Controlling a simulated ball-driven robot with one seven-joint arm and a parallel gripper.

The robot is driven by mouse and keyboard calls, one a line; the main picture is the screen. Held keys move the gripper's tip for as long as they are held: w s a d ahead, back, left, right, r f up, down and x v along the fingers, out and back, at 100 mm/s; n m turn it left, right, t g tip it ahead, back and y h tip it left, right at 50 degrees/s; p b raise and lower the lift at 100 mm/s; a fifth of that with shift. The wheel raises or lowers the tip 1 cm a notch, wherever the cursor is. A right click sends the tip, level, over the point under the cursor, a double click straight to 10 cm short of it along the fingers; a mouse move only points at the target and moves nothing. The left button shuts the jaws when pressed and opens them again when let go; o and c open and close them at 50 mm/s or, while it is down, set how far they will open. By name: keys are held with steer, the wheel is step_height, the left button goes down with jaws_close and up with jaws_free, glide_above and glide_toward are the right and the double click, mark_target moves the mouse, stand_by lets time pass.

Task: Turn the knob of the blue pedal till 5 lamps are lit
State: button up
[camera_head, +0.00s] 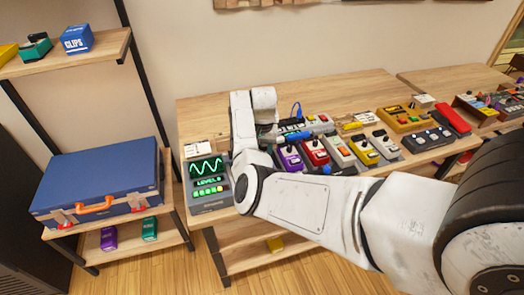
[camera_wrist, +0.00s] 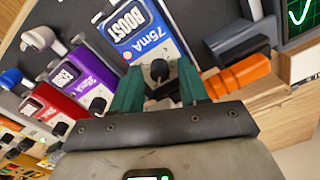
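The blue pedal (camera_wrist: 140,32), labelled BOOST 75mA, lies under my gripper in the wrist view. Its black knob (camera_wrist: 159,70) stands between the two teal fingers of my gripper (camera_wrist: 160,78). The fingers are apart, with gaps visible on both sides of the knob, so my gripper looks open around it. In the head view my white arm hides the blue pedal and the fingers. The level meter (camera_head: 209,182) stands at the table's left end, with a green wave and a row with several lit lamps; the exact number is too small to tell.
Purple (camera_head: 289,158), red (camera_head: 314,152) and yellow (camera_head: 362,150) pedals stand in a row to the right. An orange cylindrical part (camera_wrist: 240,76) lies close beside the right finger. A blue case (camera_head: 95,182) rests on the left shelf. The back of the table is mostly clear.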

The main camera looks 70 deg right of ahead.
steer(key=shift+o, duration=0.2)
step_height(320, 180, up, 11)
steer(key=b, duration=0.1)
steer(key=shift+s, duration=0.15)
stand_by(0.3)
steer(key=shift+f, duration=0.15)
